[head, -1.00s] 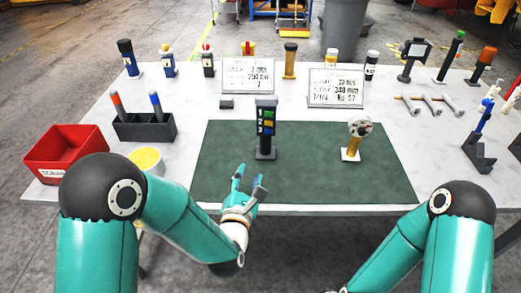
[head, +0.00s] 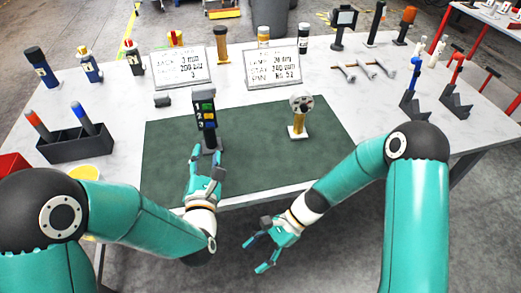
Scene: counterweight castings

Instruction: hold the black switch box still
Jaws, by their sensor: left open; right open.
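The black switch box (head: 205,108) stands upright on the green mat (head: 262,165), its face with green, yellow and blue buttons toward me. My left gripper (head: 206,158) is open just in front of the box's lower part and foot, its fingers pointing away from me. It partly covers the foot, and I cannot tell whether a finger touches it. My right gripper (head: 257,241) is open and empty, in front of the table's near edge and low, well away from the box.
A gauge on a yellow post (head: 300,115) stands right of the box on the mat. Two sign boards (head: 181,70) stand behind. A black marker tray (head: 75,147) and yellow cup (head: 89,174) are at left. The mat's right half is mostly clear.

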